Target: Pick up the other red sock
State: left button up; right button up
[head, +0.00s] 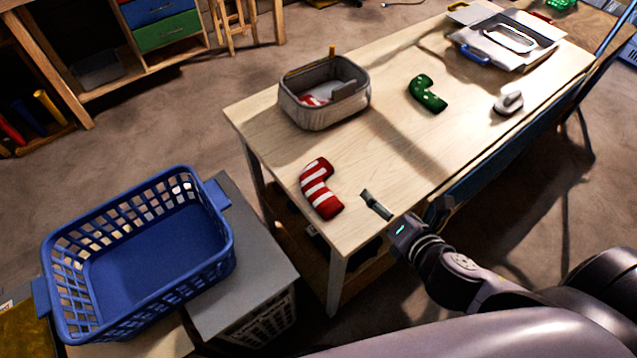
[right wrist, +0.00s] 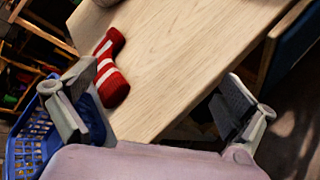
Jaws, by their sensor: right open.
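A red sock with white stripes (head: 320,188) lies on the near left corner of the wooden table (head: 390,160). In the right wrist view the red sock (right wrist: 108,68) lies ahead and to the left, beyond the left finger. A grey fabric basket (head: 325,105) on the table holds something red and white, partly hidden by its wall. My right gripper (head: 377,205) is open and empty at the table's near edge, to the right of the red sock and apart from it. The right wrist view shows its fingers (right wrist: 155,105) spread wide. My left gripper is not in view.
A green sock with light dots (head: 428,93) lies farther right on the table, near a grey iron-like object (head: 509,104). An empty blue laundry basket (head: 150,250) stands left of the table. The tabletop between the socks is clear.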

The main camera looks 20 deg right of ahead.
jog(key=a+r+n+y, duration=0.1)
jog(key=n, duration=0.2)
jog(key=a+r+n+y, duration=0.1)
jog(key=n, duration=0.3)
jog(key=s+a+n+y, duration=0.1)
jog(key=a+n+y, duration=0.1)
jog(key=n, duration=0.2)
jog(key=shift+r+t, duration=0.4)
jog(key=shift+s+a+r+n+y, duration=0.15)
jog(key=shift+a+n+y, duration=0.15)
jog(key=shift+n, duration=0.6)
jog(key=shift+a+n, duration=0.15)
jog(key=shift+n, duration=0.15)
jog(key=p, duration=0.3)
send_near(317, 176)
jog(key=x, duration=0.3)
jog(key=shift+w+a, duration=0.15)
jog(key=shift+w, duration=0.45)
jog(key=x, duration=0.2)
jog(key=p+x, duration=0.1)
jog(key=x, duration=0.1)
jog(key=shift+w+a+f, duration=0.1)
jog(key=shift+w+f, duration=0.05)
jog(key=shift+f, duration=0.15)
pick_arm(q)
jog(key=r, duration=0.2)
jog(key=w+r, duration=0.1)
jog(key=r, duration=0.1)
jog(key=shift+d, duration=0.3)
